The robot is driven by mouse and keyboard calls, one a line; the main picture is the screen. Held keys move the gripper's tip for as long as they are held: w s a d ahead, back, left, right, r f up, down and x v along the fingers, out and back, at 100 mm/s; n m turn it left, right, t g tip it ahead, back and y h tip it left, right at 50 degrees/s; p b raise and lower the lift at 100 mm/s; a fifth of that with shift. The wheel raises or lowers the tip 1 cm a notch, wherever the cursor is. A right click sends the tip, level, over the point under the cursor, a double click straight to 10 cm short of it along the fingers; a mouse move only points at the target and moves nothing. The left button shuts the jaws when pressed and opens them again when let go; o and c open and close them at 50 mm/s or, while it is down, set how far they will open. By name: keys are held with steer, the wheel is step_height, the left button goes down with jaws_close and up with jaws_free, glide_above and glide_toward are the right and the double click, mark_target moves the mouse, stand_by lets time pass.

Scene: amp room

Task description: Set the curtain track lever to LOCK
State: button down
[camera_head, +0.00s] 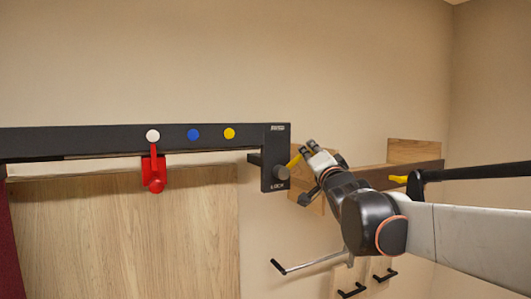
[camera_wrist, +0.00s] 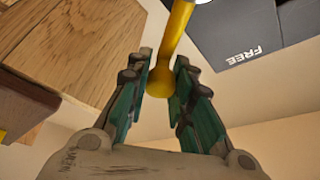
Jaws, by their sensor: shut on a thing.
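The yellow lever (camera_head: 294,161) sticks out up and to the right from a round grey hub (camera_head: 282,172) on the dark end bracket (camera_head: 268,152) of the curtain track. Small white lettering shows at the bracket's top and bottom, too small to read surely here. In the wrist view the lever (camera_wrist: 176,32) runs down to a rounded tip between my fingers, and the word FREE is legible on the dark plate (camera_wrist: 240,30). My gripper (camera_wrist: 161,88) is shut on the lever near its tip. It also shows in the head view (camera_head: 307,153), right of the bracket.
The dark track (camera_head: 80,140) runs left with white, blue and yellow discs and a red latch (camera_head: 153,172). A wooden panel (camera_head: 130,235) hangs below.

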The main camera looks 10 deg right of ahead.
steer(key=shift+w+d+f+m+g+h+b, duration=0.1)
steer(key=shift+d+f+m+g+h+b, duration=0.25)
steer(key=shift+f+m, duration=0.7)
steer(key=shift+w+d+f+m+g+h+b, duration=0.15)
steer(key=shift+f+m+g, duration=0.45)
steer(key=shift+m, duration=0.9)
steer(key=shift+d+f+m+g+h+b, duration=0.1)
steer(key=shift+d+f+m+g+b, duration=0.2)
steer(key=shift+f+m, duration=0.8)
steer(key=c, duration=1.4)
jaws_free()
steer(key=shift+r, duration=0.1)
steer(key=s, duration=1.2)
steer(key=shift+a, duration=0.45)
